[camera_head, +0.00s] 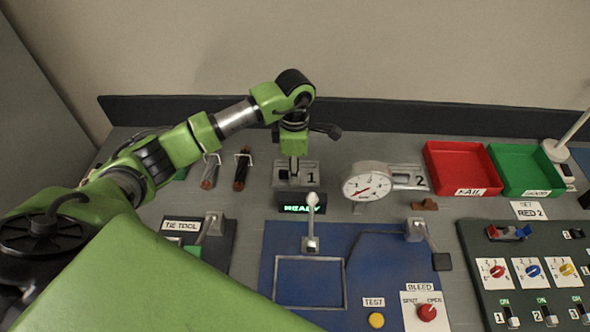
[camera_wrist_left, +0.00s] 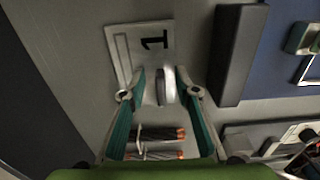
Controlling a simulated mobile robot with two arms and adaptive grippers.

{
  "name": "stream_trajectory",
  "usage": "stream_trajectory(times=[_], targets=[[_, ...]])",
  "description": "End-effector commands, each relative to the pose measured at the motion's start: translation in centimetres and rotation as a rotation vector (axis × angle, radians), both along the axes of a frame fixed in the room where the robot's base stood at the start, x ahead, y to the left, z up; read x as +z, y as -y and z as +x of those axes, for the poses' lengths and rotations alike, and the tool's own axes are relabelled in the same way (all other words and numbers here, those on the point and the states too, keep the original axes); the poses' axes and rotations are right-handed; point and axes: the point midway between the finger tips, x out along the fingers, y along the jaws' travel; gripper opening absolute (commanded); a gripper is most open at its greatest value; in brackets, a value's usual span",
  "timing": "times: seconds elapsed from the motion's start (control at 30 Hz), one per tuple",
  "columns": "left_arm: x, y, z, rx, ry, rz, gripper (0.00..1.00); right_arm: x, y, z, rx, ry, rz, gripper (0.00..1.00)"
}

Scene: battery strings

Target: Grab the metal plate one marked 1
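The metal plate marked 1 (camera_head: 283,182) lies flat on the grey bench, left of the gauge; its dark 1 also shows on the plate in the left wrist view (camera_wrist_left: 124,33). A raised light-grey handle (camera_wrist_left: 165,86) stands at its near part in that view. My left gripper (camera_head: 294,168) points down over the plate. In the left wrist view its fingers (camera_wrist_left: 160,80) are apart, one on each side of the handle, with gaps visible. In the head view the gripper hides part of the plate. A second plate marked 2 (camera_head: 412,170) is beside the gauge. My right gripper is not in view.
A round gauge (camera_head: 367,182) stands to the right. A green READY display (camera_head: 302,209) and a lever (camera_head: 311,222) are just in front. Dark red-tipped rods (camera_head: 242,170) lie to the left. Red (camera_head: 458,150) and green (camera_head: 520,152) trays stand at back right.

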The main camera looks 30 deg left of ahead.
Motion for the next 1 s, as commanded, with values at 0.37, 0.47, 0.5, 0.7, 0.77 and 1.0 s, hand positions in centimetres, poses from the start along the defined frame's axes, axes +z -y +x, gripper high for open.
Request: stream_trajectory(times=[0.37, 0.47, 0.5, 0.7, 0.77, 1.0], targets=[[-0.1, 0.0, 0.0, -0.001, 0.001, 0.0, 0.0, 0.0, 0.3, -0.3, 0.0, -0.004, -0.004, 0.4], [0.0, 0.0, 0.1, -0.001, 0.003, -0.001, 0.0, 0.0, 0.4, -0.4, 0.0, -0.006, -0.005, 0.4], [0.0, 0.0, 0.1, -0.001, 0.003, -0.001, 0.0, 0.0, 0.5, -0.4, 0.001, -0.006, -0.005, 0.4], [0.2, 0.0, 0.1, -0.001, 0.004, -0.001, 0.0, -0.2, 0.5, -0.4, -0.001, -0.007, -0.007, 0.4], [0.6, 0.0, 0.2, -0.001, 0.004, -0.001, 0.0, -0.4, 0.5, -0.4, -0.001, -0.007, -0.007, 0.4], [4.9, 0.0, 0.2, -0.002, 0.009, 0.0, 0.0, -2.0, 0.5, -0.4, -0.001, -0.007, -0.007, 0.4]])
